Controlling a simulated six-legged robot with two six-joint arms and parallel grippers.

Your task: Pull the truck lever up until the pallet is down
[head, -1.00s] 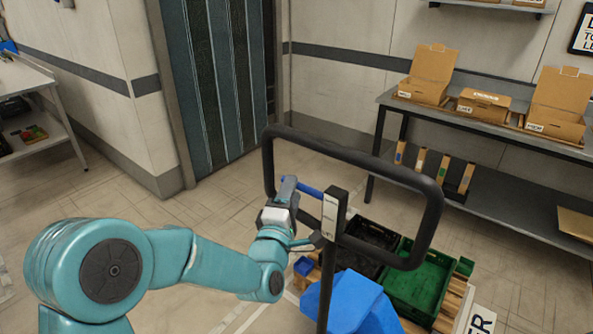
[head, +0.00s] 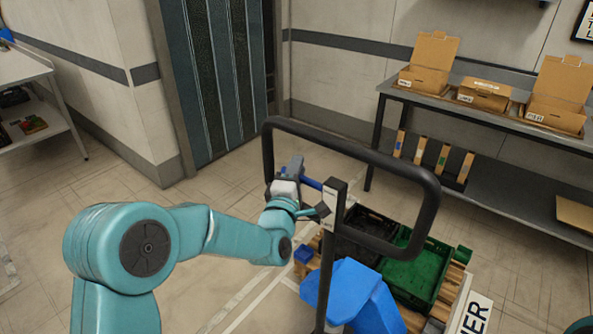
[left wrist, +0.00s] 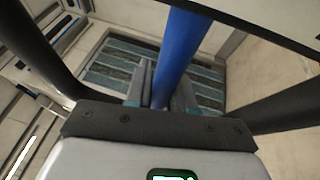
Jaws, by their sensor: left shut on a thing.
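The truck's blue lever (head: 312,184) sticks out to the left from the upright post inside the black loop handle (head: 430,212). My left gripper (head: 294,172) is shut on the lever near its outer end. In the left wrist view the lever (left wrist: 180,48) runs up between the fingers (left wrist: 150,82). The truck's blue body (head: 350,297) stands below the handle. The wooden pallet (head: 457,276) lies beyond it, carrying a black crate (head: 380,222) and a green crate (head: 415,275). The pallet's height above the floor is hard to tell. My right gripper is out of view.
A grey shelf table (head: 540,131) with open cardboard boxes (head: 430,62) stands at the back right. A strip-curtain doorway (head: 220,80) is at the back. A white table (head: 25,66) stands at the far left. The floor left of the truck is clear.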

